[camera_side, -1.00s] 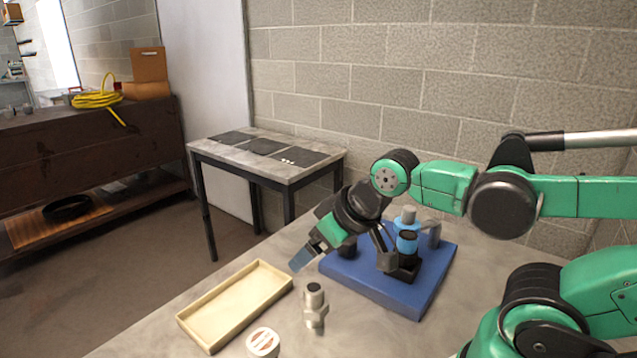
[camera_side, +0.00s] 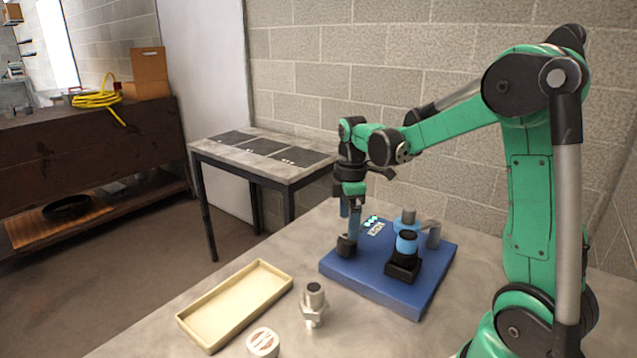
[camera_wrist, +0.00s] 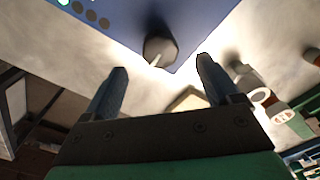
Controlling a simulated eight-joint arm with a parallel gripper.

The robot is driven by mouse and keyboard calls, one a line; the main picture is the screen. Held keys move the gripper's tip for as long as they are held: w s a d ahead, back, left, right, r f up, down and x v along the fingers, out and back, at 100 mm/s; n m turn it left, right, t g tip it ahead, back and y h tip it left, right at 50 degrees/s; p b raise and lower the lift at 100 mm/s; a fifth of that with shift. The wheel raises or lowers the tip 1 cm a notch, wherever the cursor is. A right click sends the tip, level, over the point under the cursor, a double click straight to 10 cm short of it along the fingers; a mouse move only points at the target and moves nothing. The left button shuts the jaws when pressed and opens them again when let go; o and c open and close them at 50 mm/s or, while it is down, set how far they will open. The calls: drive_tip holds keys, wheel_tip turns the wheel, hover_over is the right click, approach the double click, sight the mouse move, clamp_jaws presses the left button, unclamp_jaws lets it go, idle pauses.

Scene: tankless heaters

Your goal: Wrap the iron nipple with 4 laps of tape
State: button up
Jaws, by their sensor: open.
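A pale metal threaded fitting (camera_side: 314,303) with a hex middle stands upright on the table; it looks like the nipple. A white roll with red marks (camera_side: 263,342), probably the tape, lies at the front edge of the side view. The roll also shows at the right of the wrist view (camera_wrist: 283,117). My gripper (camera_side: 350,225) points down over the left part of a blue board (camera_side: 375,290), above a dark knob-like piece (camera_side: 347,247). In the wrist view the blue fingers (camera_wrist: 158,78) are apart and empty, with the dark piece (camera_wrist: 160,47) beyond them. Contact is not visible.
The board carries a black block (camera_side: 403,268) with a blue-banded cylinder (camera_side: 407,244), a grey pipe piece (camera_side: 434,236) and small green lights (camera_side: 371,220). A cream tray (camera_side: 215,335) lies empty left of the fitting.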

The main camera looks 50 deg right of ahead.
sight(347, 245)
drive_tip(key=shift+f, duration=2.6)
clamp_jaws()
drive_tip(key=m, duration=0.4)
unclamp_jaws()
